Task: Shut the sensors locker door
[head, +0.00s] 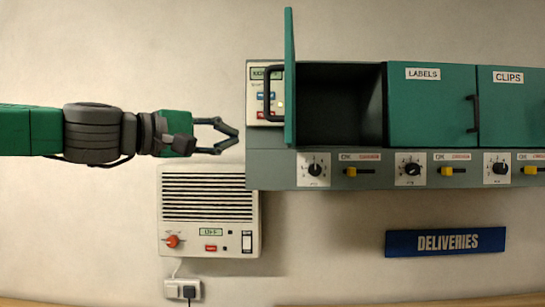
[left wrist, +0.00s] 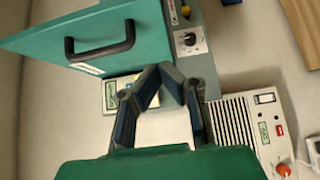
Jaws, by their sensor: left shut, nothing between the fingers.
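A green locker door (head: 289,80) stands swung open at the left end of the wall cabinet, seen almost edge-on. Its black handle (head: 269,95) faces left. The dark compartment (head: 340,105) behind it looks empty. No door reading "sensors" is legible. My left gripper (head: 236,136) is shut and empty, left of the door and a little below the handle, apart from both. In the left wrist view, the door (left wrist: 105,25) fills the upper left with its handle (left wrist: 100,45), beyond the shut fingertips (left wrist: 162,72). My right gripper is not in view.
Shut LABELS (head: 430,110) and CLIPS (head: 510,105) doors are to the right. A panel with knobs and yellow switches (head: 410,170) runs below. A wall box (head: 262,95) sits behind the open door. A louvred unit (head: 208,210) hangs under my left gripper. A DELIVERIES sign (head: 445,242) is lower right.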

